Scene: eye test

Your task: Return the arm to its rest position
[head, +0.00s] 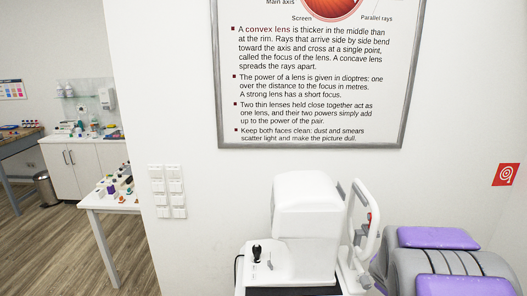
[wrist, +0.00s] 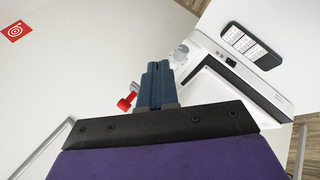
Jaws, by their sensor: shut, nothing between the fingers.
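My gripper (wrist: 157,68) shows in the wrist view, its dark blue fingers together and empty. I do not make out the fingers in the head view. Grey and purple parts of my own body show at the lower right of the head view. A white eye-testing device (head: 306,225) with a black joystick stands in front of the wall, just left of them. In the wrist view, white equipment (wrist: 205,45) lies beyond and to the right of the fingers. A red knob (wrist: 126,103) shows just left of the fingers; I cannot tell its distance from them.
A framed lens poster (head: 310,75) hangs on the white wall above the device. A red target sign (head: 506,174) is at the right. Wall switches (head: 167,190) are left of the device. A white table (head: 110,203) with small items stands farther left. Wooden floor (head: 60,255) there is open.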

